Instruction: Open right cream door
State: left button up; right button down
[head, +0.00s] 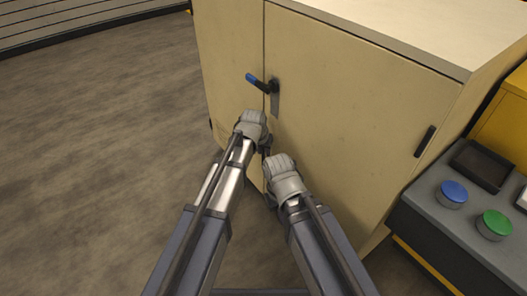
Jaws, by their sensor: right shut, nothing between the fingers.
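A cream cabinet stands ahead, with a vertical seam between two fronts. The right cream door (355,105) lies flat in its frame and looks shut. A dark lever handle (275,95) with a blue tip (252,79) sits at the door's left edge, pointing left across the seam. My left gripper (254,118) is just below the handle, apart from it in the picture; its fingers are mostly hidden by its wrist. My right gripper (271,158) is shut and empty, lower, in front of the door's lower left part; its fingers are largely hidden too.
A dark bar (425,140) is on the door's right side. A grey console (465,225) with a blue button (453,194) and a green button (494,224) stands close at the right. Open floor (95,150) lies at the left.

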pick_arm(q)
grip_shut()
dwell(1.0)
